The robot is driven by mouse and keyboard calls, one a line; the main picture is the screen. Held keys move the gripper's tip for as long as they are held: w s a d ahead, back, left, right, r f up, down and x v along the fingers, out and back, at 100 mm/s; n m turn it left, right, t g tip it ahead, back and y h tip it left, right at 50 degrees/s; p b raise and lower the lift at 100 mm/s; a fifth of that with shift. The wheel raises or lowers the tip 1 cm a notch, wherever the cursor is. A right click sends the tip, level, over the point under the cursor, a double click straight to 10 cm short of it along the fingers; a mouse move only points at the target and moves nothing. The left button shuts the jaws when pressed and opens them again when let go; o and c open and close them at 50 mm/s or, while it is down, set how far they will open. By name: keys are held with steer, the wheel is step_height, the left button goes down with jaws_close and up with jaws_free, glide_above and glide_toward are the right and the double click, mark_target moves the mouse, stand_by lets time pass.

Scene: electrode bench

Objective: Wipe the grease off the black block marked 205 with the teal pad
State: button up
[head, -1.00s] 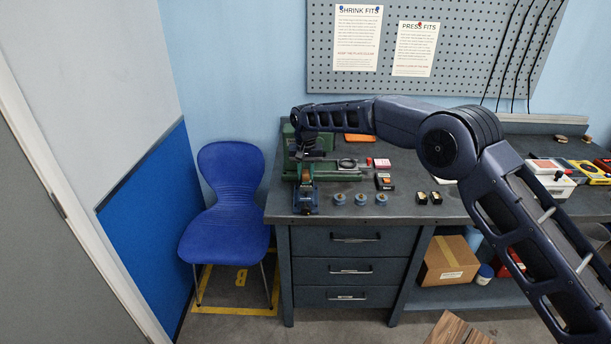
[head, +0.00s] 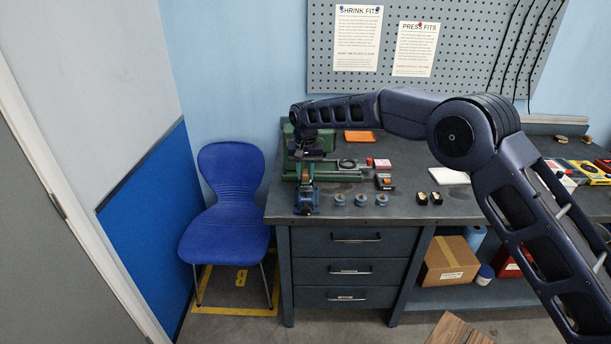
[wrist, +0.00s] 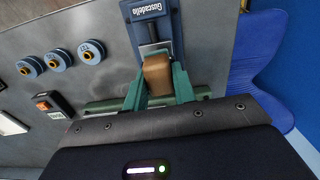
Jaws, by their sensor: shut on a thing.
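My gripper (wrist: 159,88) has teal-green fingers closed on a brown block (wrist: 157,73), right by the slide of a blue vise (wrist: 151,14). Whether the brown block also touches the vise is unclear. In the head view my gripper (head: 309,152) is over the bench's left end, above the blue vise (head: 306,198). A black block with an orange top and pale label (head: 384,181) stands right of the vise; it also shows in the wrist view (wrist: 43,104). Its number is not readable, and I see no grease. I cannot make out a separate teal pad.
Several blue round pieces (head: 340,199) stand along the bench (head: 400,212) front. Two dark blocks (head: 436,198) stand further right. A green machine (head: 345,174) lies behind the vise, with an orange item (head: 359,136) beyond. A blue chair (head: 228,200) stands left of the bench.

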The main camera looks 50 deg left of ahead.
steer(key=shift+r, duration=3.1)
